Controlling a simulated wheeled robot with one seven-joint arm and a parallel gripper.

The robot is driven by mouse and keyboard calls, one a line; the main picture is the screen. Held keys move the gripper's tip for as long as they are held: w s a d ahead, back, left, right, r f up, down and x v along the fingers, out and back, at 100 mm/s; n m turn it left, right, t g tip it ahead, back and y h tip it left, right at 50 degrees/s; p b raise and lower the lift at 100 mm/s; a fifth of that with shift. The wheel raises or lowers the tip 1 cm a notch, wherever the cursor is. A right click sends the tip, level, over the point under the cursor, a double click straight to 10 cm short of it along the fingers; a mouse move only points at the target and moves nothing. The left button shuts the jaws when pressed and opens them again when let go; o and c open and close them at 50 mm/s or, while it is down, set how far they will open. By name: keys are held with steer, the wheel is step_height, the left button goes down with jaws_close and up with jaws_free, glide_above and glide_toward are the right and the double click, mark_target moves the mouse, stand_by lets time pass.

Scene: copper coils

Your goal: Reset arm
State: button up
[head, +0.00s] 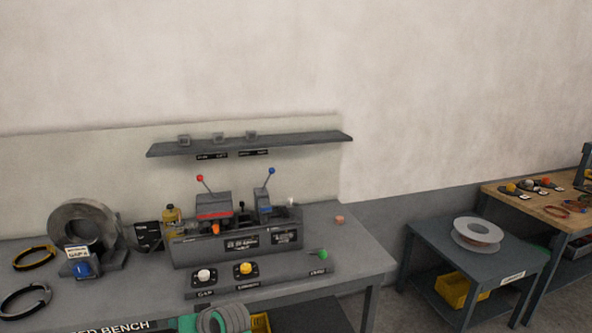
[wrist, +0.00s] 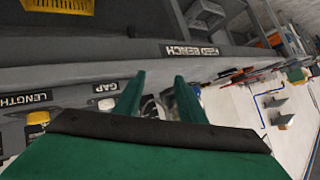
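My gripper (wrist: 160,76) shows in the wrist view as two green fingers on a dark-edged green body. The fingers stand apart, with no object clearly held between them. A pale, rounded shape shows behind the gap; I cannot tell what it is. The fingers are in front of the grey bench, near its BENCH label (wrist: 192,50) and GAP label (wrist: 106,103). In the head view a green and grey ribbed part at the bottom edge, in front of the bench (head: 350,262), may be my arm; the fingers cannot be made out there.
A grey machine (head: 235,245) with red and blue levers stands on the bench, below a wall shelf (head: 250,144). A metal ring (head: 65,222) stands at left. A side table (head: 425,250) holds a spool (head: 477,232); a yellow bin (head: 455,290) sits beneath.

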steer(key=s+d+f+m+t+h, duration=0.25)
steer(key=s+d+f, duration=0.3)
steer(key=s, duration=0.35)
steer(key=s+d+f+m+t+h, duration=0.1)
steer(key=s+d+f+m+t, duration=0.15)
steer(key=s+d+f, duration=0.45)
steer(key=s+d+f+m+t+h, duration=0.1)
steer(key=s+d+f+m+t, duration=0.2)
steer(key=s, duration=0.7)
steer(key=s+d+r+h, duration=0.1)
steer(key=s+d+r, duration=0.2)
steer(key=s+d, duration=0.2)
steer(key=s+d+r+n+h, duration=0.1)
steer(key=s+d, duration=0.4)
steer(key=s, duration=0.6)
steer(key=s+d+r+n+t+h, duration=0.1)
steer(key=s+d+r+h, duration=0.1)
steer(key=s+d+r, duration=0.3)
steer(key=s+d, duration=0.1)
steer(key=s, duration=0.2)
steer(key=shift+s+r+h, duration=0.15)
steer(key=shift+s+h, duration=0.1)
steer(key=shift+h, duration=0.1)
steer(key=shift+d, duration=0.1)
